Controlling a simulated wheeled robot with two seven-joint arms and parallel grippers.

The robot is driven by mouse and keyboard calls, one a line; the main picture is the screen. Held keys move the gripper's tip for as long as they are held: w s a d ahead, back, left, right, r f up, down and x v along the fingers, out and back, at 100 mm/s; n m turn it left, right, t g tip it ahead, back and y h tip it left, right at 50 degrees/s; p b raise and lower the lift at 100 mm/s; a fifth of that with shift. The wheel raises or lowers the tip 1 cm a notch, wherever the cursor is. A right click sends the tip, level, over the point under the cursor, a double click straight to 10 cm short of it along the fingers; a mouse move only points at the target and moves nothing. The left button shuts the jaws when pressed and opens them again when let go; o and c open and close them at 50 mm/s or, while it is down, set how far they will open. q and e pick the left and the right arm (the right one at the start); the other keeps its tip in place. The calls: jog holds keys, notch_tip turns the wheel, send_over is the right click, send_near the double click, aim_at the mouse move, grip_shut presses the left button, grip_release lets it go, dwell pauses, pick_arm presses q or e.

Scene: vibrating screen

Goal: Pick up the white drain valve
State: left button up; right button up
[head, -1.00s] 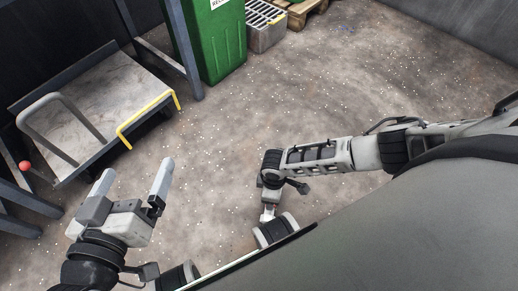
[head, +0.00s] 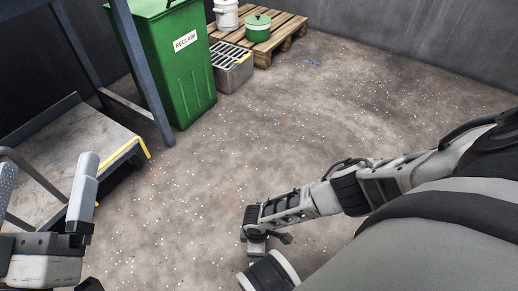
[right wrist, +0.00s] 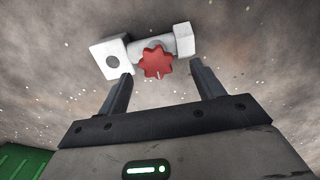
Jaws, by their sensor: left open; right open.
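The white drain valve (right wrist: 117,58) has a blocky white body and a red star-shaped handle (right wrist: 156,61). It shows in the right wrist view, over the speckled floor, just beyond the fingertips of my right gripper (right wrist: 161,76). That gripper is open, with the red handle lined up between its two dark fingers; no grip on the valve shows. My left gripper (head: 45,172) is open and empty at the left edge of the head view.
A green bin (head: 180,75) labelled RECLAIM stands at the upper left. Beside it are a grated metal box (head: 232,76) and a wooden pallet (head: 283,33) with a green pot (head: 258,28) and a white container (head: 227,14). A platform cart (head: 60,140) stands left. The middle floor is open.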

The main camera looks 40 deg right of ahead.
jog(key=f+b, duration=0.1)
jog(key=f, duration=0.1)
jog(key=f+b, duration=0.1)
jog(key=f, duration=0.1)
jog(key=shift+d+b, duration=0.35)
jog(key=shift+f, duration=0.1)
grip_shut()
pick_arm(q)
jog(key=r+m+h, duration=0.1)
jog(key=m+h, duration=0.1)
jog(key=s+r+m+h, duration=0.1)
jog(key=r+m+h, duration=0.2)
jog(key=r+m, duration=0.1)
jog(key=m, duration=0.1)
jog(key=shift+s+d+r+t+h, duration=0.1)
jog(key=shift+s+r+t+h, duration=0.1)
jog(key=shift+s+t+h, duration=0.2)
